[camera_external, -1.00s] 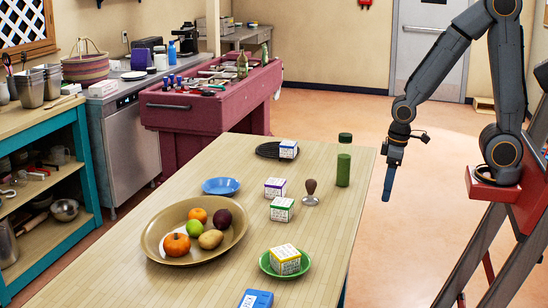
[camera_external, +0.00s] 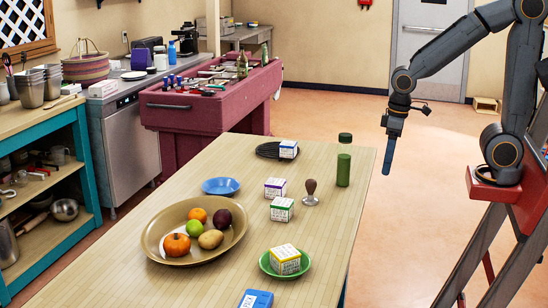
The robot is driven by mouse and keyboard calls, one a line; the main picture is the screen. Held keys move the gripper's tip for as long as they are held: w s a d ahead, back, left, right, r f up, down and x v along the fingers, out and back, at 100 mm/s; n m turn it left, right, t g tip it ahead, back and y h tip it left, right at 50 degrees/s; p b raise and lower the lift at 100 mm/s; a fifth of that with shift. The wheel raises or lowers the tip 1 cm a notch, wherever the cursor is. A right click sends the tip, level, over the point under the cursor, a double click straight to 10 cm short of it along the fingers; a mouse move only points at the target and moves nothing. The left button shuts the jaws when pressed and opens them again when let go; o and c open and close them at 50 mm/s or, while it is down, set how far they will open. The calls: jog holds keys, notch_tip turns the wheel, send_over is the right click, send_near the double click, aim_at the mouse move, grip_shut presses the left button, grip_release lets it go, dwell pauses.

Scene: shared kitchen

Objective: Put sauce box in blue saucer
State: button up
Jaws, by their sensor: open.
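The blue saucer (camera_external: 221,186) lies empty on the wooden table, left of the middle. Several small white cartons with coloured tops are in view; I cannot read which is the sauce box. A purple-marked carton (camera_external: 275,187) and a green-marked carton (camera_external: 281,209) stand on bare table right of the saucer. A blue-marked carton (camera_external: 288,149) sits on a black coiled trivet or plate at the far end. A yellow-marked carton (camera_external: 285,260) sits in a green saucer (camera_external: 265,267). My gripper (camera_external: 388,172) is open and empty in the air, right of the table.
A green bottle (camera_external: 344,162) and a dark-handled stamp-like tool (camera_external: 311,192) stand near the right edge. A large tan bowl (camera_external: 154,246) of fruit is left. A blue object (camera_external: 257,299) is cut off at the bottom edge. Bare table (camera_external: 315,234) shows at right.

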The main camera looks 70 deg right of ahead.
jog(key=w+r+m+y+b, duration=0.15)
jog(key=w+m, duration=0.55)
jog(key=w, duration=0.9)
jog(key=m+g+y+b, duration=0.1)
jog(key=m+y+b, duration=0.15)
jog(key=m, duration=0.75)
send_near(276, 181)
jog(key=shift+m, duration=0.3)
jog(key=shift+p+x, duration=1.9)
jog(key=shift+x, duration=3.85)
jog(key=shift+r, duration=0.1)
jog(key=c, duration=1.4)
